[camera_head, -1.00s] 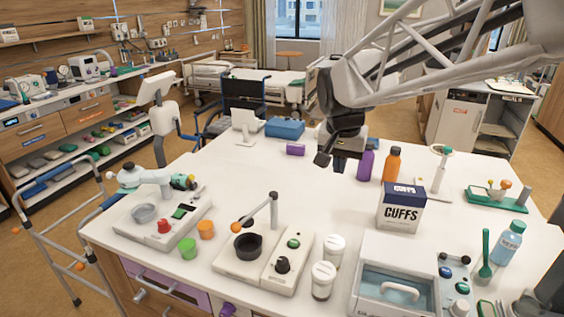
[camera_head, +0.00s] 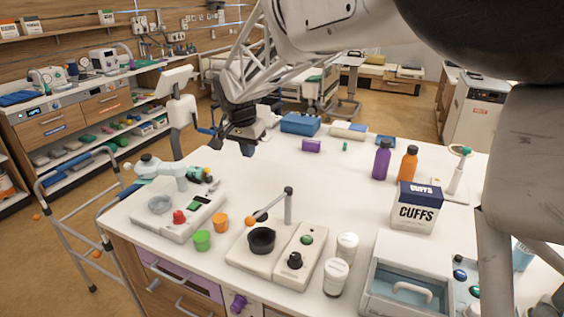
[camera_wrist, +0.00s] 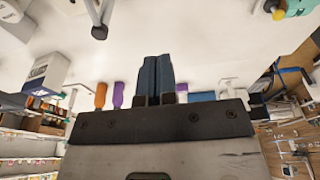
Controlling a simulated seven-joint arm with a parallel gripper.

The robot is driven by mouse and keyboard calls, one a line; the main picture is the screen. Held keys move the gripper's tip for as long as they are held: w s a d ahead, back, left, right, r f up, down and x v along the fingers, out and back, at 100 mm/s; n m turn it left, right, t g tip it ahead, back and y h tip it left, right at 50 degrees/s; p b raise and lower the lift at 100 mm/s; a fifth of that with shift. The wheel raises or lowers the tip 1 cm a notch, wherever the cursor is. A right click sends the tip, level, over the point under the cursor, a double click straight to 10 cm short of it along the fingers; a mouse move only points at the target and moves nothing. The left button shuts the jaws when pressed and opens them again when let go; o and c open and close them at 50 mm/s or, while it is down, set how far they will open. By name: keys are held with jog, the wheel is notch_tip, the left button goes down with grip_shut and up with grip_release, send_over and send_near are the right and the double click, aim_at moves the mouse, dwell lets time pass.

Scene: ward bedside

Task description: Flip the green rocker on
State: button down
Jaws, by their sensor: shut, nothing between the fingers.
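The green rocker (camera_head: 199,198) is a small green rectangle on the white left-hand device (camera_head: 150,220), beside a red button (camera_head: 179,216). Its tilt is too small to tell. My gripper (camera_head: 247,150) is above the back left of the white table, behind and to the right of the rocker, apart from it. In the wrist view its two dark blue fingers (camera_wrist: 157,78) are together with nothing between them. The rocker is not clearly visible in the wrist view.
The middle device (camera_head: 250,262) has a dark pot and an upright post (camera_head: 288,206). The table centre is clear.

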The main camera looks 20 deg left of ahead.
send_over(197, 202)
jog(key=s, duration=0.3)
notch_tip(197, 202, down, 7)
jog(key=w+f, duration=0.1)
jog(key=f, duration=0.8)
jog(key=w+f, duration=0.1)
jog(key=f, duration=0.3)
jog(key=shift+w+f, duration=0.35)
jog(key=shift+w+f, duration=0.1)
